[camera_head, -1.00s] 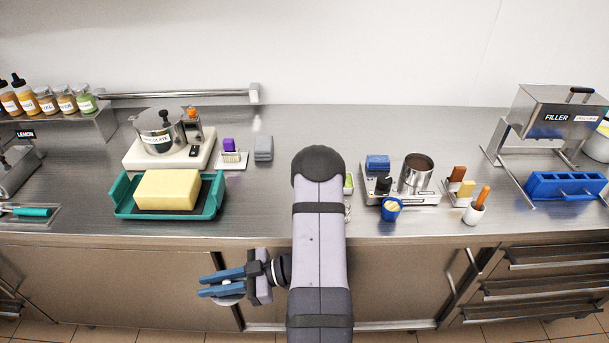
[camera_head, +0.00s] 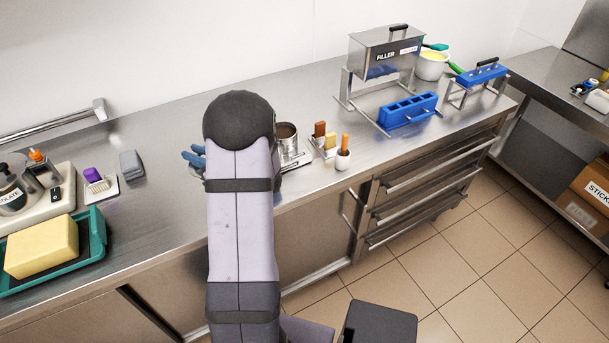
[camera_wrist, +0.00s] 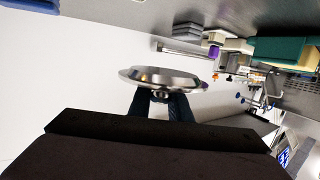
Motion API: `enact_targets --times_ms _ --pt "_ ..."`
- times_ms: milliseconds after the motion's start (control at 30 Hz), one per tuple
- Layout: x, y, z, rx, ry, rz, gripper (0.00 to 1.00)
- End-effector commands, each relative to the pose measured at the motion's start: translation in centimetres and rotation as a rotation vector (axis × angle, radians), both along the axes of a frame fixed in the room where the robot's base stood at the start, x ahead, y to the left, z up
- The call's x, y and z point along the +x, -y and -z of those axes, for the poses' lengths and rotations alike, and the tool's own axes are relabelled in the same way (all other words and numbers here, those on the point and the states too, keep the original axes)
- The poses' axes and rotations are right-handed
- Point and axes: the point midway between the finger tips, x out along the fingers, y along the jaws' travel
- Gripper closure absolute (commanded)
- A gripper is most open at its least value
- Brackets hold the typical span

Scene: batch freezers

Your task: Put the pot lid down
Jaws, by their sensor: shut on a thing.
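My gripper (camera_wrist: 161,108) is shut on the pot lid (camera_wrist: 160,77), a round shiny steel disc. In the wrist view the lid is held by its knob, between two dark blue fingers, and looks clear of any surface. In the head view the blue fingers (camera_head: 194,157) show left of my arm, which hides most of the gripper and the lid. An open steel pot (camera_head: 288,140) with brown contents stands on the counter just right of my arm.
The steel counter (camera_head: 150,235) has bare room left of my arm. A teal tray (camera_head: 98,232) with a yellow block stands at the left. A white cup (camera_head: 343,160), a blue mould (camera_head: 408,112) and the filler (camera_head: 385,53) stand to the right.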

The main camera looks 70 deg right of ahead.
Motion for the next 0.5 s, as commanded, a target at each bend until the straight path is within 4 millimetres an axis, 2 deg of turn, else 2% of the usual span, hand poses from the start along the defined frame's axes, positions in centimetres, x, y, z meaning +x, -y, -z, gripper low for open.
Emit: enact_targets --times_ms 33,200,300,500 --pt "-0.9 2.1 -1.2 -0.006 0.002 0.079 1.0" --pt "-5.0 8.7 -3.7 -0.004 0.001 0.366 1.0" --pt "-7.5 11.6 -4.6 -0.003 0.001 0.517 1.0" --pt "-12.7 15.5 -5.4 0.001 -0.001 0.777 1.0"
